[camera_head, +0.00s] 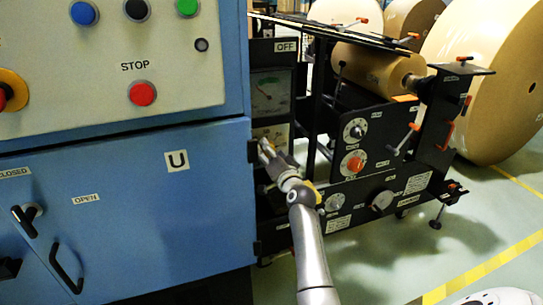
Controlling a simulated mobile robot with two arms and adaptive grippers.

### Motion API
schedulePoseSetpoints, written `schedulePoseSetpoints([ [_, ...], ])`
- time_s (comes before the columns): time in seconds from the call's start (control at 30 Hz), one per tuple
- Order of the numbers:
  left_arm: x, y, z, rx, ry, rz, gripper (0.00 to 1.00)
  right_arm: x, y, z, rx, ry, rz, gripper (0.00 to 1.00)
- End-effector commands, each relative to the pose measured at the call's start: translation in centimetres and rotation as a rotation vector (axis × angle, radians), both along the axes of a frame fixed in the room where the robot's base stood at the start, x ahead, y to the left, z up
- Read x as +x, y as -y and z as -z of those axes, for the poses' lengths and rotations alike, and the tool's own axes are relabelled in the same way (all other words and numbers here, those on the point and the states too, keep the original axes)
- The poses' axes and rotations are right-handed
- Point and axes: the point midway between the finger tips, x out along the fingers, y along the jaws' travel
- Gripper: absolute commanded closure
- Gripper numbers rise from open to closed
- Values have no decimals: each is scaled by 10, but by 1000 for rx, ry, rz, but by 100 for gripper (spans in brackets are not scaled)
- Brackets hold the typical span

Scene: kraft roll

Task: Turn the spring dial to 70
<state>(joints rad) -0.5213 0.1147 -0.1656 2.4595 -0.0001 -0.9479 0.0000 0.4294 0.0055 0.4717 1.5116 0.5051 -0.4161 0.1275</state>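Several round dials sit on the black machine. A dark-centred dial (355,131) is above a red-knobbed dial (353,164) on the upper plate. My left gripper (268,150) is in front of the narrow panel below the gauge (270,97), left of these dials. Its fingertips are small and dark; I cannot tell whether it is open or touches the panel. My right gripper is out of view.
A blue cabinet (130,215) with a cream button panel (100,110) fills the left. Large kraft rolls (490,75) stand behind.

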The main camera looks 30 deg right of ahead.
Motion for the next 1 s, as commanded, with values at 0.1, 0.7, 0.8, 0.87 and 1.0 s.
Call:
schedulePoseSetpoints([
  [0.1,0,0,0,-1,0,1,70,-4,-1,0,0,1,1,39],
  [0.7,0,0,0,0,0,0,70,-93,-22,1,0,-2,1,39],
  [0.8,0,0,0,0,0,0,70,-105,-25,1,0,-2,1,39],
  [0.87,0,0,0,0,0,0,70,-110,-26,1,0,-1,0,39],
  [1.0,0,0,0,0,0,0,70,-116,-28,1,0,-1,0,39],
])
